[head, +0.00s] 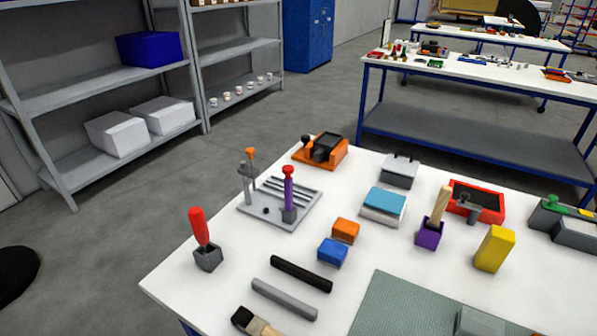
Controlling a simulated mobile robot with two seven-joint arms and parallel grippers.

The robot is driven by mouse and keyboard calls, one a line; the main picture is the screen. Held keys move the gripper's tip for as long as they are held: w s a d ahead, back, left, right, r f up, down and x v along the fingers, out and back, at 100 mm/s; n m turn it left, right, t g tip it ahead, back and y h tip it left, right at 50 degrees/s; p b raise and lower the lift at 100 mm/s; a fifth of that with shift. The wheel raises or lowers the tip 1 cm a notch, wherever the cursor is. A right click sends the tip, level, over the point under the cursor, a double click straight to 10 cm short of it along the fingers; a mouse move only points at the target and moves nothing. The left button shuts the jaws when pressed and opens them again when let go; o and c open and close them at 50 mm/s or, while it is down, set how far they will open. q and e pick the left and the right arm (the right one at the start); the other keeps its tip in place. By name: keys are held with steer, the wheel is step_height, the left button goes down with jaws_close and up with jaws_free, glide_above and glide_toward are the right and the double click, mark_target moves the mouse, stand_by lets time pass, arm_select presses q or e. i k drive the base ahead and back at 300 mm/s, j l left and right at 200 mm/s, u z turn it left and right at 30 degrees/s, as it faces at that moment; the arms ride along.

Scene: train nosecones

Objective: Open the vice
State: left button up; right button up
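No thing is plainly recognisable as the vice, and I cannot tell whether any jaws are open. An orange device with a dark block and black knob (322,152) stands at the table's far left corner. A grey device with a green top part (565,222) stands at the right edge of the view, partly cut off. A grey slotted plate (272,212) carries upright posts with an orange and a red knob, one post purple. Neither of my grippers is in view.
The white table (190,290) also holds a red-handled tool in a grey holder (208,257), orange (345,230) and blue (332,252) blocks, two bars, a brush, a yellow block (494,249), a red tray (475,200) and a green mat (400,305). Shelves stand at left.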

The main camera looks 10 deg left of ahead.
mark_target(305, 139)
steer(key=k+j+u, duration=0.15)
steer(key=k+u, duration=0.3)
steer(key=k, duration=0.15)
steer(key=u, duration=1.7)
steer(key=i+u, duration=0.2)
steer(key=i, duration=1.15)
steer(key=i+l+z, duration=0.1)
steer(key=i+z, duration=0.75)
steer(key=i+j+z, duration=0.25)
steer(key=i+z, duration=0.15)
steer(key=i+l+z, duration=0.2)
steer(key=z, duration=0.25)
steer(key=i+z, duration=0.85)
steer(key=i+j+z, duration=0.15)
steer(key=z, duration=0.3)
steer(key=i+l+z, duration=0.15)
steer(key=i+z, duration=1)
steer(key=i+j+z, duration=0.2)
steer(key=i+z, duration=0.15)
steer(key=i, duration=0.05)
